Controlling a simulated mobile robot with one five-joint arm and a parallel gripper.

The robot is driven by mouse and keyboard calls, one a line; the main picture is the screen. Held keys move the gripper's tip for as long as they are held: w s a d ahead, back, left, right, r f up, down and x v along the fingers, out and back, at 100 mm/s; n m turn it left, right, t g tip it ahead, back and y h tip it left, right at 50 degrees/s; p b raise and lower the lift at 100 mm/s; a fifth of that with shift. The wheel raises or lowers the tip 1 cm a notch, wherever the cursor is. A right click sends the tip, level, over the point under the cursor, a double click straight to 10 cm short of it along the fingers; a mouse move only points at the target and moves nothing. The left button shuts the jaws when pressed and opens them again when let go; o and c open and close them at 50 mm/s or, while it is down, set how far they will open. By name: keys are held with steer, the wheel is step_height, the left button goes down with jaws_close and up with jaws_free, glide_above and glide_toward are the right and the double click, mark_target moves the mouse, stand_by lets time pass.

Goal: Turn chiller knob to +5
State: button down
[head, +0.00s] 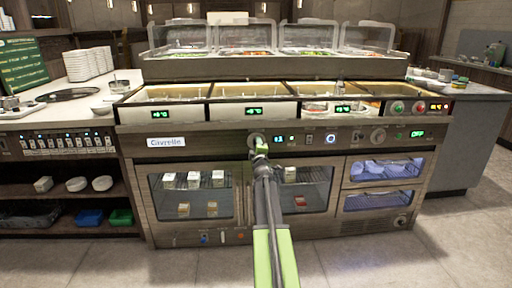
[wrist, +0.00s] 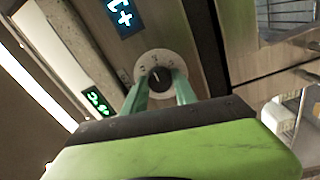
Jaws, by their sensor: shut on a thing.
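The chiller knob (wrist: 160,74) is a pale round dial with a dark centre and a small light pointer line. It sits on the front panel of the counter and shows in the head view (head: 255,136) at the tip of my arm. My gripper (wrist: 160,88) is shut on the knob, with one green finger on each side of it. It also shows in the head view (head: 260,145). A small lit display (head: 278,138) just right of the knob seems to read +1. In the wrist view the display (wrist: 122,15) is tilted and partly cut off.
A second knob (head: 378,136) and an OFF display (head: 417,134) are further right on the panel. Glass-fronted chillers (head: 190,195) lie below, and food wells with their own lit displays (head: 253,111) are above. The floor (head: 340,262) in front is clear.

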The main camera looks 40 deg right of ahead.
steer(key=shift+w+a+m, duration=0.1)
steer(key=shift+w+m, duration=0.05)
steer(key=shift+m, duration=0.75)
steer(key=c, duration=1)
jaws_free()
steer(key=r+b+v, duration=0.1)
steer(key=v, duration=1.6)
steer(key=shift+s+f, duration=0.2)
steer(key=shift+f, duration=0.3)
steer(key=shift+a, duration=0.1)
